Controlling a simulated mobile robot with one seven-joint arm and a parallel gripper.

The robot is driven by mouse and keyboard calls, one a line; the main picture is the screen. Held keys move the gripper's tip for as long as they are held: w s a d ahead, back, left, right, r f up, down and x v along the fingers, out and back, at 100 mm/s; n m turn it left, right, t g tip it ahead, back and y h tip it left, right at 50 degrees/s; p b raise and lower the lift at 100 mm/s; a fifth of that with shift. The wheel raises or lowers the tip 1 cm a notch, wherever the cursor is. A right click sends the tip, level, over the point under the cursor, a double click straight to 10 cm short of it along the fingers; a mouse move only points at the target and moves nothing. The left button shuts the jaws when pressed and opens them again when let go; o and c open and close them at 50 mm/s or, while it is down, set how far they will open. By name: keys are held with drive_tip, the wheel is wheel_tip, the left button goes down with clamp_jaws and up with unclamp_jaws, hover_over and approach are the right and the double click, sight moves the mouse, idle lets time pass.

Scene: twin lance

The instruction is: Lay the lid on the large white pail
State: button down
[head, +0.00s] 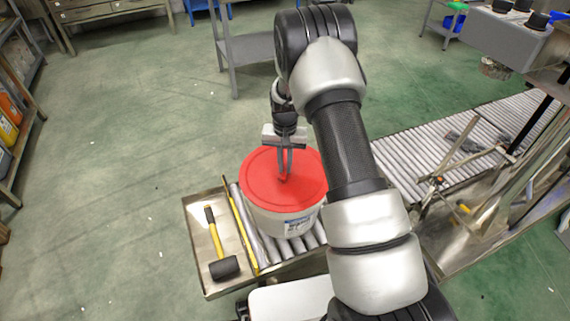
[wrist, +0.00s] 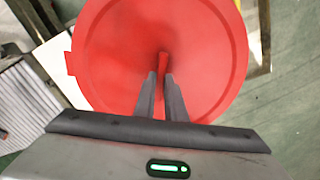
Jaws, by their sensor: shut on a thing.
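The large white pail (head: 284,223) stands on the near end of the roller conveyor, with a label on its front side. The red lid (head: 262,184) is over the pail's mouth and looks roughly level; I cannot tell whether it is seated or slightly above the rim. My gripper (head: 284,173) comes down from above and is shut on the lid's small red handle at its middle. In the wrist view the lid (wrist: 110,50) fills the upper middle, with the handle between the fingertips of my gripper (wrist: 163,75). The pail is hidden beneath the lid there.
A metal tray (head: 197,232) left of the pail holds a black-headed mallet (head: 224,266) with a yellow handle. A yellow-and-black bar (head: 241,228) lies between tray and pail. The roller conveyor (head: 400,160) runs to the upper right. Shelving (head: 20,130) stands at far left; the green floor between is open.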

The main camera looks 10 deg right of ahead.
drive_tip(key=c, duration=1.3)
unclamp_jaws()
drive_tip(key=shift+o, duration=0.2)
drive_tip(key=shift+r+p, duration=2.1)
drive_tip(key=shift+r, duration=1.35)
